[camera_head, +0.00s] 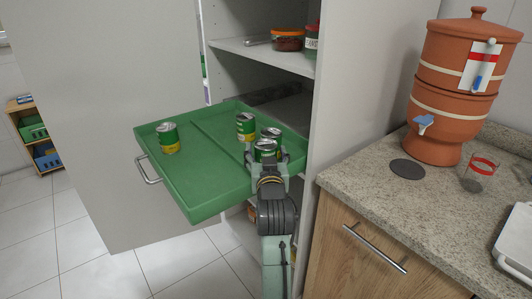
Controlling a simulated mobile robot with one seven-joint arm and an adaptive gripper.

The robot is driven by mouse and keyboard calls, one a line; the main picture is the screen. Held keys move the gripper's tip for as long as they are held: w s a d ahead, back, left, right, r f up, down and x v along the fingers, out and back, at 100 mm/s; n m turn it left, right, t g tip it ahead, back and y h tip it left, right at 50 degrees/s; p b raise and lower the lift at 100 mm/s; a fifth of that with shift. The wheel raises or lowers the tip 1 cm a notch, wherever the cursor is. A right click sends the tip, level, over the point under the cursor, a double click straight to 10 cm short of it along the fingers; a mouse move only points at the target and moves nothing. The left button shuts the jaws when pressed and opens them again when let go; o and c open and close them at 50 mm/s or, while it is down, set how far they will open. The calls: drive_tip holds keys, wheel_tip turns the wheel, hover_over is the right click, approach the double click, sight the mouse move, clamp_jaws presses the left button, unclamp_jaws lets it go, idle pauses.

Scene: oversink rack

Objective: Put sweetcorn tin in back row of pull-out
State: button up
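Several green-and-yellow tins with silver lids are at the green pull-out tray (205,205). One tin (168,138) stands alone in the left section. Another tin (246,126) stands to the right of the divider, and one more tin (271,134) is close by on the right. The nearest tin (265,147) is between the fingers of my gripper (266,157), at the tray's right side. I cannot tell whether the fingers press on it or whether it touches the tray. The labels are too small to read, so I cannot tell which is sweetcorn.
The tray extends from a tall grey cabinet, with the open door (95,110) at left and a side panel (355,90) at right. A shelf (265,54) with jars is above.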

drive_tip(key=shift+d+f, duration=0.3)
drive_tip(key=shift+f, duration=0.45)
drive_tip(key=shift+w+r+p, duration=0.1)
drive_tip(key=shift+r+p, duration=0.2)
drive_tip(key=shift+s+d+r, duration=0.1)
drive_tip(key=shift+s+r, duration=0.05)
drive_tip(key=shift+s, duration=0.1)
drive_tip(key=s+p, duration=0.2)
drive_tip(key=s, duration=0.1)
drive_tip(key=s+r+p, duration=0.1)
drive_tip(key=s+p, duration=0.1)
drive_tip(key=s, duration=0.2)
drive_tip(key=s+p, duration=0.3)
drive_tip(key=s, duration=0.1)
drive_tip(key=shift+s+r, duration=0.2)
drive_tip(key=shift+s, duration=0.05)
